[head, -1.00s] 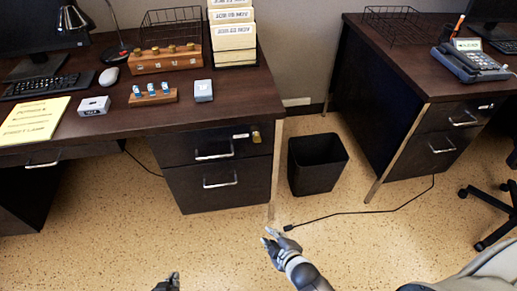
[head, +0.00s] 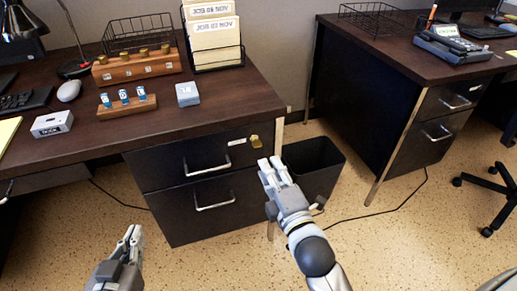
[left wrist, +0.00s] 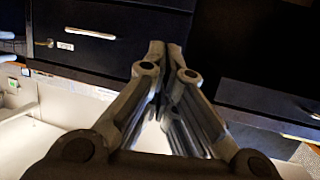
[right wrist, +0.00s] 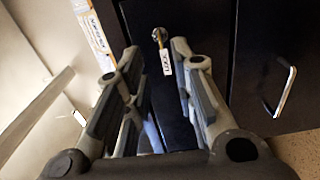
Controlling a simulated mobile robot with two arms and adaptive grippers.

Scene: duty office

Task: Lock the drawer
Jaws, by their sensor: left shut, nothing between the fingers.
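The top drawer (head: 170,168) of the left desk has a silver handle and looks closed. A small brass lock (head: 255,141) sits at its upper right corner, beside a white label. My left gripper (head: 134,234) is shut and empty, low in front of the drawers.
A lower drawer (head: 180,216) is under the top one. A black bin (head: 320,165) stands right of the drawers, partly hidden by my right arm. The desktop (head: 225,112) holds a file rack (head: 215,58) and a wooden key stand (head: 127,106). A second desk (head: 365,100) stands right.

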